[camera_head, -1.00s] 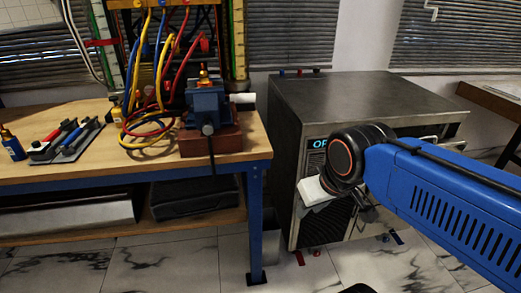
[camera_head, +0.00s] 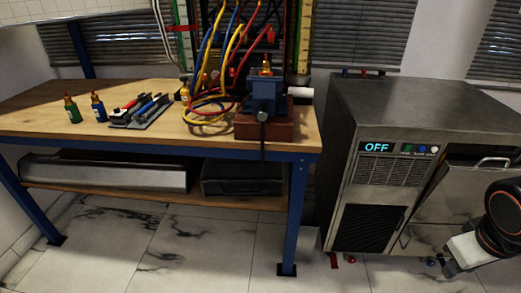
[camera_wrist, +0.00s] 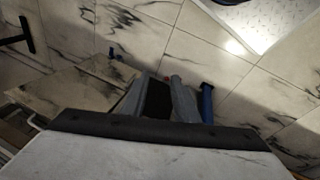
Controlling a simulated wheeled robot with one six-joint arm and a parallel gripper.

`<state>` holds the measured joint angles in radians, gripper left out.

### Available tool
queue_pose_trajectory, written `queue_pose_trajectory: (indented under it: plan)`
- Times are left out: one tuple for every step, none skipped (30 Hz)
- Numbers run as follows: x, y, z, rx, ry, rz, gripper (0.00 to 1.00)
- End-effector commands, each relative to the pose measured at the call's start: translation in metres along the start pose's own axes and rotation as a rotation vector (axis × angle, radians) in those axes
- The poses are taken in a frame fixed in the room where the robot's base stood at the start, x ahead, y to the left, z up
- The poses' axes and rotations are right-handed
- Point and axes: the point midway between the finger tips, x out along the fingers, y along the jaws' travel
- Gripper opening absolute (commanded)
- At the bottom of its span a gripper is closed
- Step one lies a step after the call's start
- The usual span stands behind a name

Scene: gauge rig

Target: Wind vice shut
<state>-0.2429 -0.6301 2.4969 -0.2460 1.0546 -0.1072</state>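The blue vice (camera_head: 264,94) stands on a reddish-brown block (camera_head: 265,127) at the right front of the workbench. Its dark handle bar (camera_head: 262,148) hangs straight down past the bench edge. A gold-coloured piece (camera_head: 266,66) shows at the top of the vice; I cannot tell the gap between the jaws. My arm's black wrist joint and a pale end part are at the lower right of the head view, well away from the vice and below bench height. My fingertips cannot be made out clearly. The wrist view looks at the tiled floor, without the vice.
A steel machine (camera_head: 409,98) with an "OFF" display stands right of the workbench (camera_head: 60,108). Coloured hoses (camera_head: 215,105) loop beside the vice. A tool tray (camera_head: 142,112) and two small bottles, green (camera_head: 72,110) and blue (camera_head: 98,108), stand further left. Floor in front is clear.

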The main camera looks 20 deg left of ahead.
Motion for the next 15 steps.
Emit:
queue_pose_trajectory:
  plan:
    - [0.002, -0.002, -0.007, -0.083, -0.023, 0.020, 0.27]
    - [0.003, -0.002, -0.010, -0.131, -0.038, 0.034, 0.27]
    - [0.004, -0.002, -0.015, -0.194, -0.056, 0.054, 0.27]
    - [0.005, -0.002, -0.019, -0.240, -0.069, 0.070, 0.27]
    - [0.005, -0.002, -0.022, -0.288, -0.081, 0.086, 0.27]
    - [0.006, -0.002, -0.028, -0.350, -0.099, 0.108, 0.27]
    - [0.006, -0.003, -0.033, -0.397, -0.109, 0.125, 0.27]
    - [0.006, -0.004, -0.038, -0.444, -0.120, 0.142, 0.27]
    - [0.006, -0.005, -0.044, -0.505, -0.135, 0.166, 0.27]
    - [0.006, -0.006, -0.050, -0.552, -0.146, 0.185, 0.27]
    - [0.005, -0.007, -0.055, -0.598, -0.155, 0.204, 0.27]
    - [0.005, -0.009, -0.062, -0.659, -0.170, 0.231, 0.27]
    - [0.005, -0.011, -0.068, -0.706, -0.178, 0.251, 0.27]
    - [0.004, -0.013, -0.075, -0.751, -0.187, 0.271, 0.27]
    - [0.003, -0.017, -0.083, -0.810, -0.198, 0.300, 0.27]
